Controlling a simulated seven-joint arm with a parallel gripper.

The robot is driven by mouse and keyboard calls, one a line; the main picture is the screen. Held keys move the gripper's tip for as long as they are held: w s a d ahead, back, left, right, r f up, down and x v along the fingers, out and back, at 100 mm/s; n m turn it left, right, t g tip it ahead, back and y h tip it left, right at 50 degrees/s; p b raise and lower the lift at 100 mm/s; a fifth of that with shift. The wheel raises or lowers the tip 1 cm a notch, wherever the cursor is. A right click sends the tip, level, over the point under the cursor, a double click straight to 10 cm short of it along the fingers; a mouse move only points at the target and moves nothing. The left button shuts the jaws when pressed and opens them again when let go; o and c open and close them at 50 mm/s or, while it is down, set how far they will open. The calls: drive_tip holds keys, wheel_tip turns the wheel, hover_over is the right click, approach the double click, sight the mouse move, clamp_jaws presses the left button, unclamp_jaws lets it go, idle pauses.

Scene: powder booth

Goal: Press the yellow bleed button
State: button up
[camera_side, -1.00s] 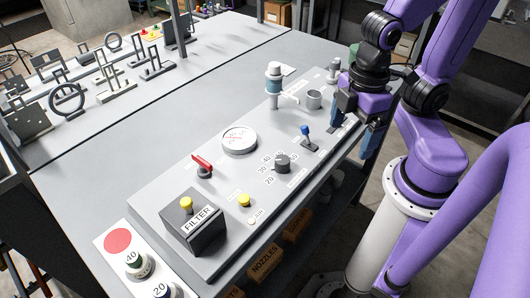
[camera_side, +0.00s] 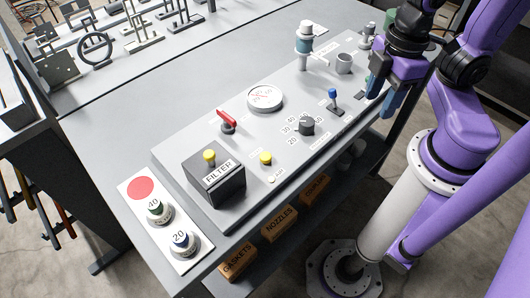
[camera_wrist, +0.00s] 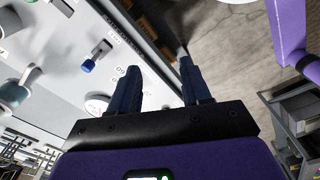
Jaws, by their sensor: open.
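A yellow button (camera_side: 265,158) stands on the grey control panel (camera_side: 180,160), right of the black FILTER box and left of the black dial. The label beside it is too small to read. A second yellow knob (camera_side: 209,157) sits on top of the FILTER box (camera_side: 220,185). My gripper (camera_side: 381,104) is at the panel's right edge, beside the blue-tipped lever and well away from the yellow button. Its blue fingers are apart and empty. In the wrist view my gripper (camera_wrist: 153,65) also shows open, over the panel edge; no yellow button is seen there.
Between gripper and button stand the blue-tipped lever (camera_side: 333,95) and black dial (camera_side: 306,126). A red-handled valve (camera_side: 227,119), gauge (camera_side: 265,97), blue-and-white fitting (camera_side: 304,45) and grey cup (camera_side: 344,63) also rise from the panel. Labelled boxes (camera_side: 279,223) sit below.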

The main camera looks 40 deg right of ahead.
clamp_jaws()
idle(1.4)
